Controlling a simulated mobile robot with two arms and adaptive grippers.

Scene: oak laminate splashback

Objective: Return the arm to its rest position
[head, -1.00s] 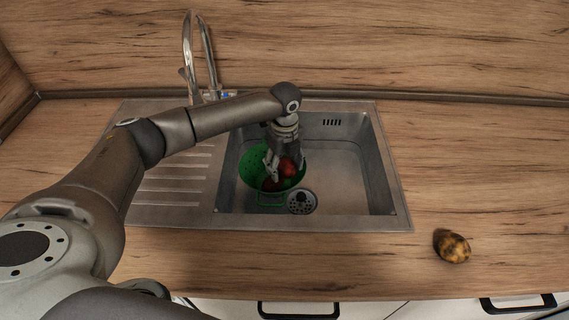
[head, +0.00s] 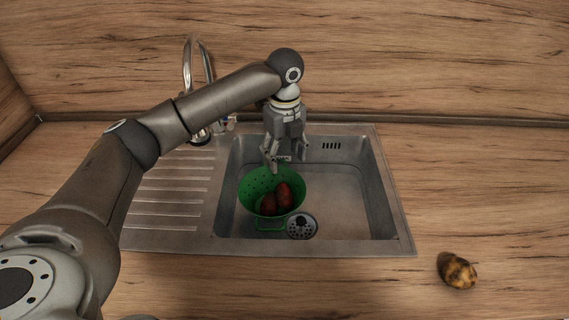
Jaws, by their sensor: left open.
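My left gripper (head: 285,158) points down above the back of the sink, open and empty. It is higher than the green colander (head: 255,184) and just behind it, apart from the food inside. The colander stands in the sink basin at its left side and holds dark red, rounded items (head: 284,195), at least two of them. My left arm reaches in from the left over the drainboard. My right gripper is not in view.
The steel sink (head: 345,205) has a drain strainer (head: 302,226) beside the colander and a ribbed drainboard (head: 165,195) at left. A tap (head: 188,68) stands behind my arm. A brown, spotted potato-like item (head: 457,271) lies on the counter at right. The counter around it is clear.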

